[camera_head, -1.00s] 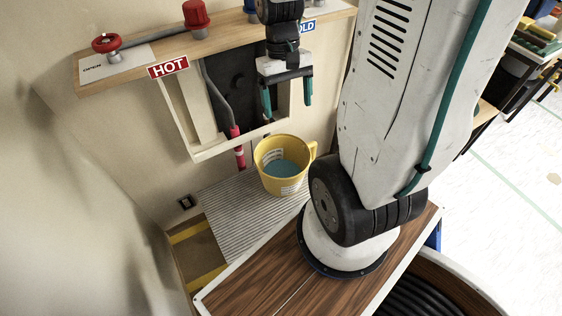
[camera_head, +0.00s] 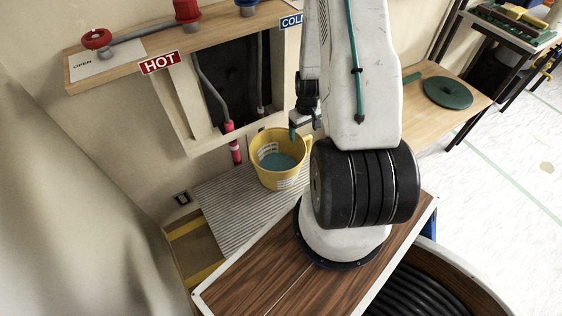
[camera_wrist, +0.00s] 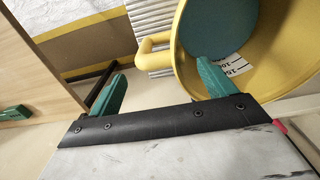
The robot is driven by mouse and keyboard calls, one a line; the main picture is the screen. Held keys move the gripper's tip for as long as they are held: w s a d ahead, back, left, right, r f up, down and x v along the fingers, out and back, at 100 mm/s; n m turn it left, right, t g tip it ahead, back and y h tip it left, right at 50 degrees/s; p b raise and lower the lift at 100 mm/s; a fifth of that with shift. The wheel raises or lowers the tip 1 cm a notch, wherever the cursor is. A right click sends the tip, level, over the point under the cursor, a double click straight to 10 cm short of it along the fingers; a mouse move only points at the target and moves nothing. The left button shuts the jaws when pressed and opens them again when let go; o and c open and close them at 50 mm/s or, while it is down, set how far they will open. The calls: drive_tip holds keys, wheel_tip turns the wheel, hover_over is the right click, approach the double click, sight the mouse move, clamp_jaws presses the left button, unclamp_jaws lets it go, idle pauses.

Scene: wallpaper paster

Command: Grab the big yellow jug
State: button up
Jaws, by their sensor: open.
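The big yellow jug (camera_head: 262,173) stands upright on a ribbed grey surface below the wall opening, with blue-green contents and white scale markings inside. In the wrist view, the jug (camera_wrist: 287,45) fills the upper right, and its handle (camera_wrist: 153,41) points left. My gripper (camera_head: 294,131) is at the jug's right rim in the head view, partly hidden by my arm. In the wrist view, my gripper (camera_wrist: 161,72) is open with green fingers. The handle lies ahead, between the fingers in the picture. The right finger overlaps the jug's mouth; contact cannot be told.
A wooden shelf (camera_head: 135,51) with red valves and a HOT sign runs along the wall above the jug. A red-ended pipe (camera_head: 235,150) hangs behind the jug. A wooden table (camera_head: 425,105) with a green disc stands at right.

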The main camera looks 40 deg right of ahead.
sight(306, 137)
drive_tip(key=f, duration=0.2)
drive_tip(key=s+f, duration=0.1)
drive_tip(key=f, duration=0.1)
drive_tip(key=shift+s+f, duration=0.1)
drive_tip(key=shift+f, duration=0.9)
drive_tip(key=c, duration=1.6)
